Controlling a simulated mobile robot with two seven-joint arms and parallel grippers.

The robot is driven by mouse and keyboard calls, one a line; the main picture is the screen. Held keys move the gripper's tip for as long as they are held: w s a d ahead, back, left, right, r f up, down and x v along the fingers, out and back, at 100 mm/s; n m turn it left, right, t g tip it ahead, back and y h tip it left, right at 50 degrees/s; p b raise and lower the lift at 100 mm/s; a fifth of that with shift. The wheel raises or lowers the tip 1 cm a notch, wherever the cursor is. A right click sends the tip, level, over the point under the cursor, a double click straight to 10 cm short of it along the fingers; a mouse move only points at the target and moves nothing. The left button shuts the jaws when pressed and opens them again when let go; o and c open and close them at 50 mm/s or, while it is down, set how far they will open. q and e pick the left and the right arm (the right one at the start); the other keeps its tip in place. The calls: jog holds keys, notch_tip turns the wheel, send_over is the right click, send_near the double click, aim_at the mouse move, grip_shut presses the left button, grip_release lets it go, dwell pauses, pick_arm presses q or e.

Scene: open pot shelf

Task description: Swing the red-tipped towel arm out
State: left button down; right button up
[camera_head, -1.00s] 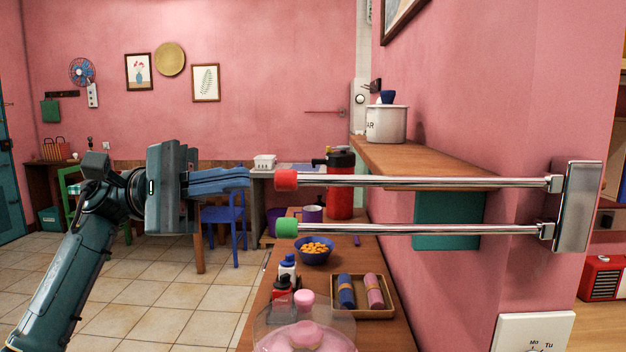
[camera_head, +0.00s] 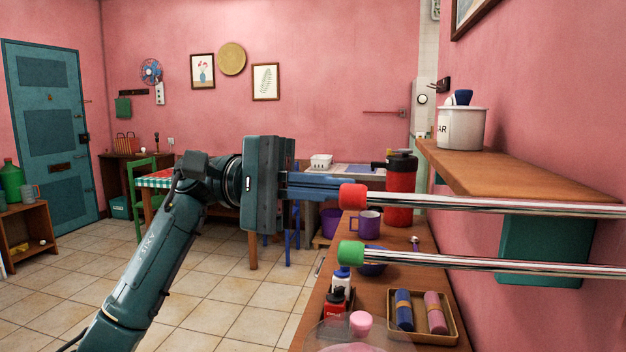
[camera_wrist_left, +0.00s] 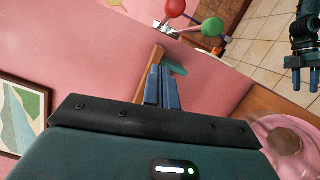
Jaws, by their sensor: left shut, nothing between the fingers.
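The red-tipped towel arm (camera_head: 480,203) is a chrome bar reaching leftward from the right edge; its wall mount is out of view. Its red tip (camera_head: 353,197) also shows at the top of the left wrist view (camera_wrist_left: 175,8). A green-tipped chrome bar (camera_head: 480,262) runs below it, with its green tip (camera_wrist_left: 212,27) beside the red one. My left gripper (camera_head: 338,188) is shut and empty, its blue fingers pointing right. In the head view the fingertips meet the red tip's left edge; I cannot tell whether they touch. The fingers also show in the left wrist view (camera_wrist_left: 164,88).
A wooden wall shelf (camera_head: 500,172) with a white pot (camera_head: 462,130) sits behind the bars. Below is a counter (camera_head: 400,262) with a red flask (camera_head: 400,190), a purple mug (camera_head: 366,224), bottles and a tray (camera_head: 440,338). Open floor lies left.

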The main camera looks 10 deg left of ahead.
aim_at(378, 197)
pick_arm(q)
jog(key=s+d+p, duration=0.1)
jog(key=s+d, duration=0.1)
jog(key=s+d+r+p, duration=0.1)
jog(key=s+d, duration=0.1)
jog(key=d, duration=0.1)
jog(key=shift+s+d, duration=0.2)
jog(key=shift+s, duration=0.4)
jog(key=shift+s, duration=0.15)
